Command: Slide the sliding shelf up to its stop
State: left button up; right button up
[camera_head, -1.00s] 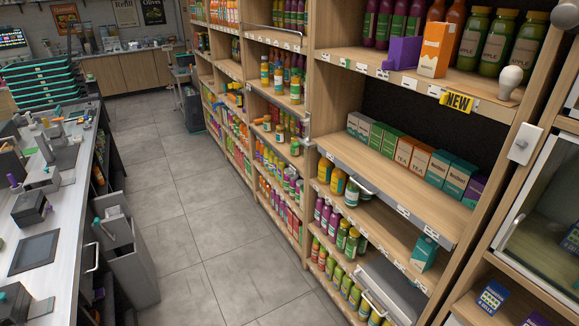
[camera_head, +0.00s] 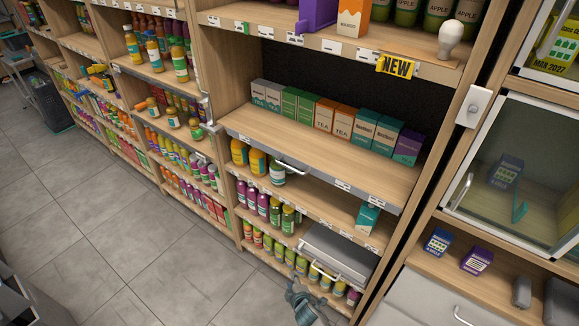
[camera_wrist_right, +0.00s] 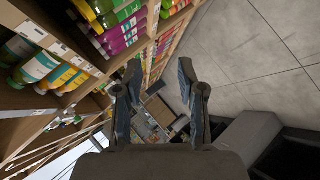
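The sliding shelf (camera_head: 250,137) is a wooden board with a grey metal front edge and a bar handle (camera_head: 292,168). It carries a row of tea boxes (camera_head: 322,114) along its back, in the middle of the shelving unit in the head view. My right gripper (camera_head: 296,287) shows at the bottom of the head view, well below the handle and apart from it. In the right wrist view its two fingers (camera_wrist_right: 158,75) are spread with nothing between them. My left gripper is in neither current view.
Below the sliding shelf are rows of bottles (camera_head: 262,203) and a grey metal unit with its own handle (camera_head: 338,252). A shelf with a "NEW" tag (camera_head: 411,69) is above. A glass-fronted cabinet (camera_head: 515,165) stands at right. Grey floor (camera_head: 110,225) is open at left.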

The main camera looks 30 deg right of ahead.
jog(key=w+d+r+n+t+h, duration=0.1)
jog(key=w+d+r+n+t, duration=0.15)
jog(key=r, duration=0.75)
jog(key=w+d+r+n+t+h, duration=0.1)
jog(key=w+r+t, duration=0.15)
jog(key=r, duration=0.75)
jog(key=n+t+h+p, duration=0.1)
jog(key=n+t+h, duration=0.1)
send_near(289, 167)
jog(key=f+v, duration=0.1)
jog(key=v, duration=0.5)
jog(key=x, duration=1)
jog(key=p+x, duration=0.1)
jog(key=x, duration=0.5)
jog(key=shift+s+d, duration=0.1)
jog(key=shift+d, duration=0.15)
jog(key=shift+w+r, duration=0.1)
jog(key=shift+w, duration=0.3)
jog(key=shift+a, duration=0.15)
jog(key=shift+c, duration=0.4)
pick_arm(q)
jog(key=s, duration=0.4)
jog(key=s+a, duration=0.1)
jog(key=shift+s, duration=0.4)
pick_arm(e)
grip_shut()
